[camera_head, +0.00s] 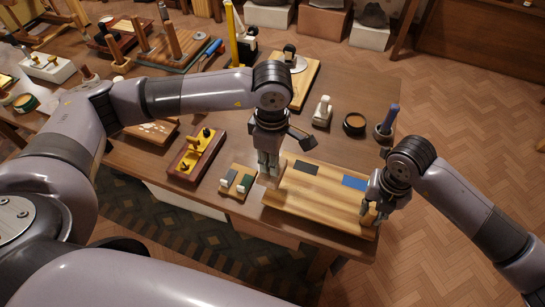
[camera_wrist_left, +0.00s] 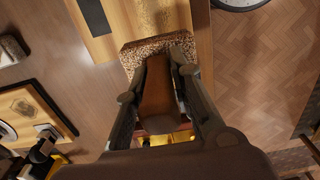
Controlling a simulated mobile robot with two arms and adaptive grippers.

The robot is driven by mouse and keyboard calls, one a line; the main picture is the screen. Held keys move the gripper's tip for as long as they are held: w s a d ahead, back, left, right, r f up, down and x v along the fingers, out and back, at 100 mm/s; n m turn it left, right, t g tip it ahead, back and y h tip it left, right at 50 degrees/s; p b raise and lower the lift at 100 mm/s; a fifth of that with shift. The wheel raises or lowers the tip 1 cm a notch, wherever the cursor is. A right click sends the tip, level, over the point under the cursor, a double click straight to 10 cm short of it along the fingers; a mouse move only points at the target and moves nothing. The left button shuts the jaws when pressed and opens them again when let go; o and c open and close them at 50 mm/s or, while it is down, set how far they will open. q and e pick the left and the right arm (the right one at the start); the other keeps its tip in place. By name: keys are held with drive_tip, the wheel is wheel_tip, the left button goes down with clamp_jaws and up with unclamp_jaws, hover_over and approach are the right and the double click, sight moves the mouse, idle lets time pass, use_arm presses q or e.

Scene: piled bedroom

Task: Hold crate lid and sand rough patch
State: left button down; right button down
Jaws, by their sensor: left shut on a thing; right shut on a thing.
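The crate lid (camera_head: 316,208), a striped wooden board with a dark patch (camera_head: 306,168) and a blue patch (camera_head: 354,183), lies at the table's front right. My left gripper (camera_head: 268,168) points down at its left end. In the left wrist view it (camera_wrist_left: 158,95) is shut on a brown block (camera_wrist_left: 158,88). A speckled rough surface (camera_wrist_left: 150,45) shows at the block's far end; I cannot tell whether it belongs to the block or the lid. The lid's dark patch shows there too (camera_wrist_left: 95,16). My right gripper (camera_head: 370,212) is shut at the lid's right end; its fingers hide the contact.
Left of the lid is a small tray (camera_head: 225,190) with two pad blocks. A white-handled tool (camera_head: 322,112), a round tin (camera_head: 354,124) and a blue-handled brush (camera_head: 387,122) stand behind the lid. The table's front edge is close.

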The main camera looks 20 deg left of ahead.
use_arm(q)
drive_tip(key=shift+f, duration=0.45)
wheel_tip(320, 180, down, 3)
drive_tip(key=shift+s+r, duration=0.1)
drive_tip(key=shift+r, duration=0.05)
drive_tip(key=d, duration=1)
drive_tip(key=shift+d, duration=0.4)
drive_tip(key=shift+f, duration=0.9)
drive_tip(key=shift+f, duration=0.25)
